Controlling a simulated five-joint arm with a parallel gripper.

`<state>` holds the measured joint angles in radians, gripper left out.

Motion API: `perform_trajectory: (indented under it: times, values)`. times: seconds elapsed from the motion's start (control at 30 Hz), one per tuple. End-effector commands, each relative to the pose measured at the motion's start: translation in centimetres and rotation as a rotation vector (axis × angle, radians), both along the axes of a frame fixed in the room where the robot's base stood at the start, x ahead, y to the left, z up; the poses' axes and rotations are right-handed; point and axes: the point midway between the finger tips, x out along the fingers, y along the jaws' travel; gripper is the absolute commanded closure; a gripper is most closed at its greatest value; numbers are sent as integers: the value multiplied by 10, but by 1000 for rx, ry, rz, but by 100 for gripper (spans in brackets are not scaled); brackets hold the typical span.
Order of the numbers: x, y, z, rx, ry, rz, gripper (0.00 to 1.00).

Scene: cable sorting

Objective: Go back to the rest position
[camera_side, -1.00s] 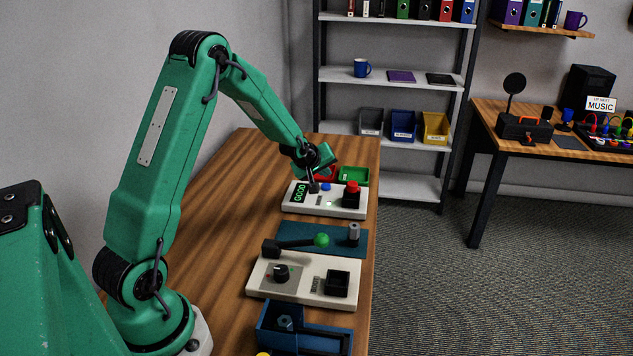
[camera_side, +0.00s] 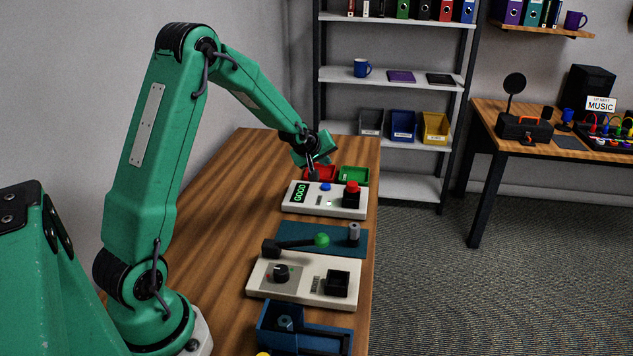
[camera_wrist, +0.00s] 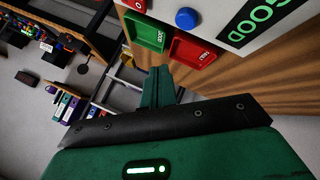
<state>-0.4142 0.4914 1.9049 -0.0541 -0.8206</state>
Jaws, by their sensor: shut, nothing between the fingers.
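My gripper (camera_side: 313,172) is shut and empty. It hangs in the air above the far left corner of the white tester box (camera_side: 320,207). In the wrist view my gripper's shut fingers (camera_wrist: 158,84) point toward the green bin (camera_wrist: 146,31) and the red bin (camera_wrist: 191,50). The tester's green display (camera_side: 300,193) is lit; it reads GOOD in the wrist view (camera_wrist: 268,20). The box also carries a blue button (camera_side: 326,187) and a red button (camera_side: 352,187).
Nearer on the wooden bench (camera_side: 225,215) are a teal plate with a green-knobbed lever (camera_side: 321,240), a white box with a dial (camera_side: 258,288) and a blue tray (camera_side: 330,341). A shelf rack (camera_side: 390,77) stands beyond the bench. The bench's left side is clear.

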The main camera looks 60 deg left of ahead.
Motion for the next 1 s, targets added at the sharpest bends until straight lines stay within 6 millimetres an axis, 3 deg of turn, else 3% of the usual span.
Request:
perform_trajectory:
  times: [0.27,0.47,0.67,1.0]
  values:
    - [0,-1,1,2,2,-3,100]
    - [-6,-14,16,18,19,-43,100]
    - [-22,-44,47,58,62,-136,100]
    - [-74,-107,100,146,156,-346,100]
